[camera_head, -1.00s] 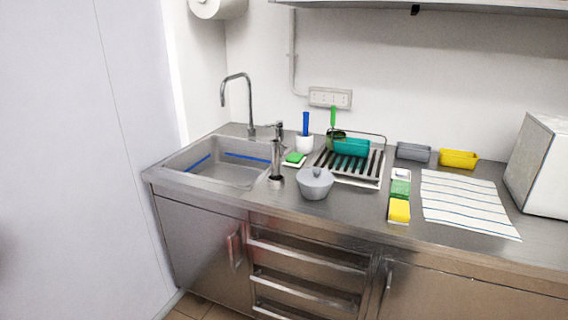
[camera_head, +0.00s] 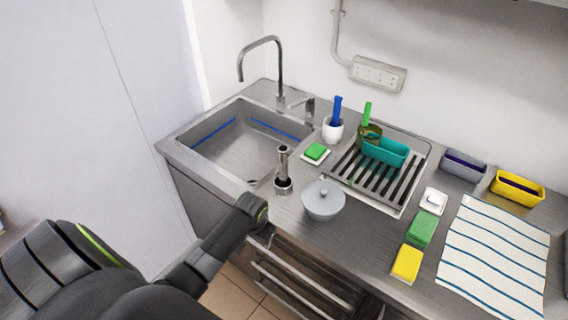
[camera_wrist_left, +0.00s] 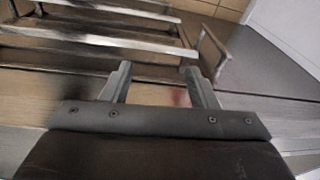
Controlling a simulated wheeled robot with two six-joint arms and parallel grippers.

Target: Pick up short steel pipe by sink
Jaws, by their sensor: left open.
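The pipe does not show in that view. My right gripper is not in view.
A dish rack (camera_head: 375,178) stands further right. Drawer handles (camera_wrist_left: 100,42) stick out below the counter.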

